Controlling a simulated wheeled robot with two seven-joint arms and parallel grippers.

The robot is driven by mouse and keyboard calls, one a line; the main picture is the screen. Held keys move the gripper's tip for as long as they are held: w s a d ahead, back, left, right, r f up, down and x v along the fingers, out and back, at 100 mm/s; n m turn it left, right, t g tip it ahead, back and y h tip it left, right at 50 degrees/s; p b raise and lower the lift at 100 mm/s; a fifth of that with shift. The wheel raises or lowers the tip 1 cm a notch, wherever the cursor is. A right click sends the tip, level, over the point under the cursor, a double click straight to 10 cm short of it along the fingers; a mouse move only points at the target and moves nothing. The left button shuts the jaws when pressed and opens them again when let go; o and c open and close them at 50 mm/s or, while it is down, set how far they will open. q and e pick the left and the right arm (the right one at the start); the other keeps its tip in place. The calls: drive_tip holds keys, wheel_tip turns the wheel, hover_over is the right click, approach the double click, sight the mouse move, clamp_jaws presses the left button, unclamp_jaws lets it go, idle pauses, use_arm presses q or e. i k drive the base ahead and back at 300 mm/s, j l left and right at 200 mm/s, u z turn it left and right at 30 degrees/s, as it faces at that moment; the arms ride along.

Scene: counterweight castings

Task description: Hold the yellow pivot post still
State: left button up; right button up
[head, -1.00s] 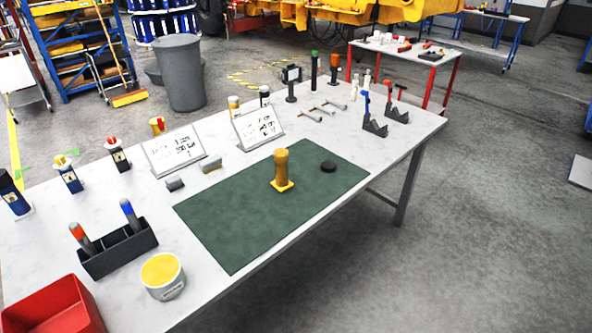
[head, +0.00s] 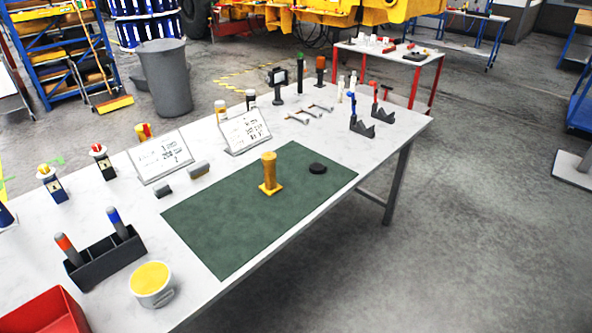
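The yellow pivot post (head: 269,172) stands upright on a square yellow base, on the green mat (head: 222,232) on the white table. Nothing touches it. A flat black disc (head: 317,168) lies on the mat to the right of the post, apart from it. Neither of my grippers shows in the head view.
A black holder (head: 104,259) with a red-tipped and a blue-tipped tool, a tub with yellow contents (head: 152,284) and a red bin (head: 45,315) stand at the left. Two white sign boards (head: 161,158) stand behind the mat. The mat around the post is mostly clear.

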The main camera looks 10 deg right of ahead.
sight(270, 187)
drive_tip(key=i+l+u, duration=0.1)
drive_tip(key=u, duration=0.3)
drive_tip(key=l+u, duration=0.2)
drive_tip(key=u, duration=0.2)
drive_tip(key=l+u, duration=0.2)
drive_tip(key=u, duration=0.15)
drive_tip(key=l+u, duration=0.2)
drive_tip(key=u, duration=0.2)
drive_tip(key=l+u, duration=0.15)
drive_tip(key=l, duration=0.3)
drive_tip(key=k+l+u, duration=0.15)
drive_tip(key=l, duration=0.25)
drive_tip(key=l+u, duration=0.15)
drive_tip(key=l, duration=0.3)
drive_tip(key=k+l+u, duration=0.1)
drive_tip(key=l, duration=0.3)
drive_tip(key=k+l+u, duration=0.15)
drive_tip(key=l, duration=0.25)
drive_tip(key=k+l+u, duration=0.15)
drive_tip(key=l, duration=0.25)
drive_tip(key=k+l, duration=0.1)
drive_tip(key=l, duration=0.25)
drive_tip(key=k+l, duration=0.15)
drive_tip(key=l, duration=0.2)
drive_tip(key=k+l, duration=0.1)
drive_tip(key=l, duration=0.25)
drive_tip(key=k+l, duration=0.15)
drive_tip(key=l, duration=0.2)
drive_tip(key=k+l, duration=0.1)
drive_tip(key=l, duration=0.25)
